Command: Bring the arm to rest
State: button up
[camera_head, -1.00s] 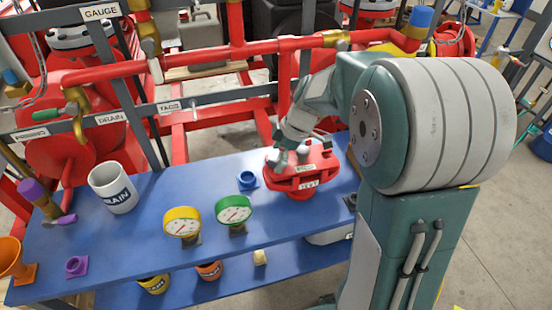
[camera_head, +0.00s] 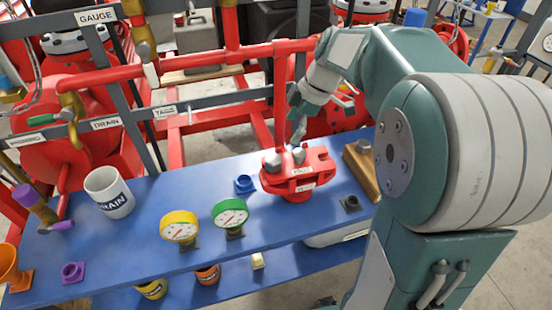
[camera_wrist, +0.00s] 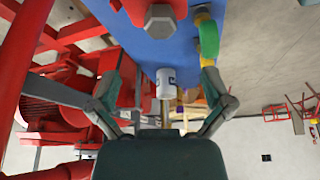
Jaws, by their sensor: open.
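My gripper (camera_head: 297,125) hangs in the air just above and behind the red holder (camera_head: 297,183) on the blue bench (camera_head: 150,235). In the wrist view its two fingers are spread wide apart (camera_wrist: 162,85), with nothing between them. The red holder carries grey hex-shaped pieces; one of these grey pieces (camera_wrist: 160,18) shows near the top of the wrist view. My arm is bent and raised at the right of the head view.
Red pipes (camera_head: 200,58) and grey labelled rails run behind.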

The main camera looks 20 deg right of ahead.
dwell(0.4)
jog(key=s+a+m+t+h, duration=0.2)
jog(key=s+m, duration=0.5)
jog(key=s, duration=0.3)
jog(key=s+a+m+t+h, duration=0.2)
jog(key=s+m, duration=0.6)
jog(key=s, duration=0.1)
jog(key=shift+s+a+r+t, duration=0.25)
jog(key=shift+s+r+t, duration=0.05)
jog(key=shift+s+r, duration=0.15)
